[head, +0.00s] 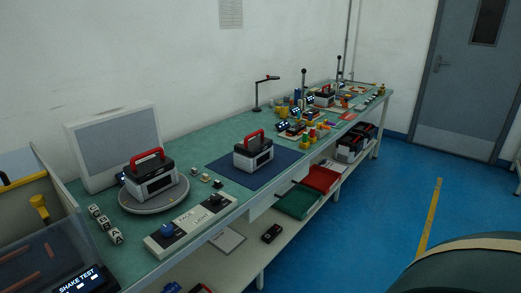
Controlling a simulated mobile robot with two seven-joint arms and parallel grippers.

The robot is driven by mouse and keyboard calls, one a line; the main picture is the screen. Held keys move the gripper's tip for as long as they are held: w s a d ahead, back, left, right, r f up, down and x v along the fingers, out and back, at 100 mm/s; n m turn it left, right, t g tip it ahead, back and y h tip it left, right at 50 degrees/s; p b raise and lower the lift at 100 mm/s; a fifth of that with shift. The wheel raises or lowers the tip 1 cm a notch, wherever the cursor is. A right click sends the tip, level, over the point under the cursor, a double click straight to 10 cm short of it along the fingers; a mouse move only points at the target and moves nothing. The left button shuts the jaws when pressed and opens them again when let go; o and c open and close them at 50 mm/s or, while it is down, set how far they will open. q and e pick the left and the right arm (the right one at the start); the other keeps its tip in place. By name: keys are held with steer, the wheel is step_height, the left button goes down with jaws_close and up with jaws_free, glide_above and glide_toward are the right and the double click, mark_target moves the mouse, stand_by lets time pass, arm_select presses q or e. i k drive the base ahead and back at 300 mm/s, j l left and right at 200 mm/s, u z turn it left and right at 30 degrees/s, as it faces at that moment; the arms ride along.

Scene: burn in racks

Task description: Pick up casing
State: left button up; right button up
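One casing, a grey and black box with a red handle (152,176), stands upright on a round grey turntable (128,204) at the near left of the bench. A similar casing (253,152) stands on a dark blue mat (222,172) in the middle of the bench. A third, smaller-looking one (324,96) stands far down the bench. Neither of my grippers shows in the head view.
The long green bench (205,141) runs along the white wall. A white control box with knobs (190,226) lies at its front edge. A shake test unit (75,279) is at near left. Red (321,179) and green (297,203) trays sit below.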

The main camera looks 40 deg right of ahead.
mark_target(251, 154)
steer(key=i+l, duration=0.1)
steer(key=l, duration=0.45)
steer(key=i+l, duration=0.1)
steer(key=l, duration=0.4)
steer(key=i+l, duration=0.1)
steer(key=l, duration=0.45)
steer(key=i+l, duration=0.1)
steer(key=l, duration=0.4)
steer(key=i+l, duration=0.1)
steer(key=l, duration=0.45)
steer(key=i+l, duration=0.1)
steer(key=l, duration=0.45)
steer(key=u, duration=0.05)
